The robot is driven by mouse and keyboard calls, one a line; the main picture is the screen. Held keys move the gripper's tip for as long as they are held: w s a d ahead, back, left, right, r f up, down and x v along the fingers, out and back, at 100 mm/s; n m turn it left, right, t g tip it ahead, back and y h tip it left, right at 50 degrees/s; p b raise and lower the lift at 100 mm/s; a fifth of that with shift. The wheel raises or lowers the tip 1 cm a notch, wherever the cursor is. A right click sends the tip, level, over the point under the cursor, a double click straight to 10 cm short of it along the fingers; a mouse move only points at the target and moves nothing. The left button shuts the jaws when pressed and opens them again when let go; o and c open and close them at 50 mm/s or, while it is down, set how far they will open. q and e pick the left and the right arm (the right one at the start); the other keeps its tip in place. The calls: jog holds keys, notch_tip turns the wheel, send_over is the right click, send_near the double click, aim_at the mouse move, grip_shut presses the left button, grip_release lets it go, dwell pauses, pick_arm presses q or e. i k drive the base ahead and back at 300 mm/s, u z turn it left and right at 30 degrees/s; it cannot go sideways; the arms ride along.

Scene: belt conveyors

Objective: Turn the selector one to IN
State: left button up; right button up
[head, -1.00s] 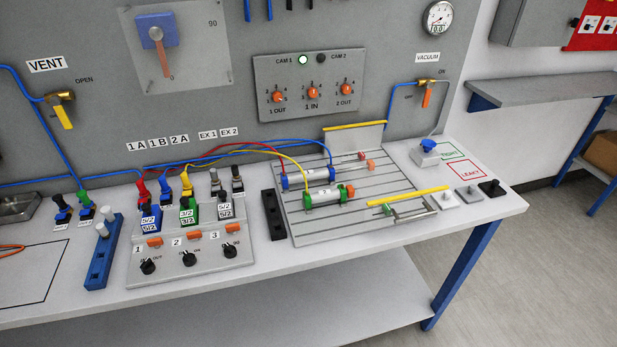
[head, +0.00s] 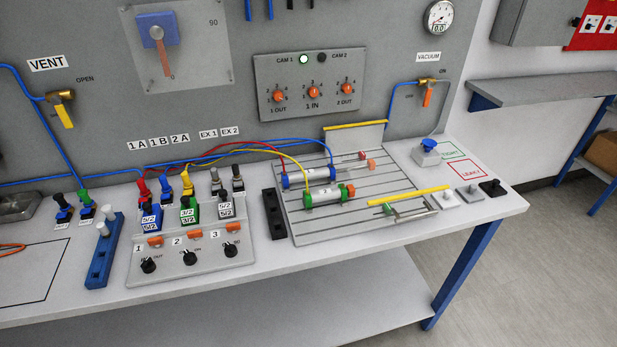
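Selector one is the black knob (head: 148,265) under the number 1 on the grey sloping control panel (head: 205,268) at the front of the bench. A small label beside its upper right seems to read OUT. The knob's pointer is too small for me to tell its exact setting. Selector two (head: 190,258) and selector three (head: 231,250) are similar black knobs to its right. Neither of my grippers shows in the head view, and nothing touches the knob.
Coloured valves with tubes stand behind the selectors. A blue block with white pegs (head: 101,270) stands left of the panel, and a black bar (head: 273,214) stands right. Beyond is a slotted plate (head: 300,235) with two cylinders. The space before the bench looks clear.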

aim_at(148, 266)
jog(key=u, duration=0.9)
jog(key=k, duration=0.2)
jog(key=z, duration=0.8)
jog(key=i, duration=0.25)
jog(key=u, duration=0.9)
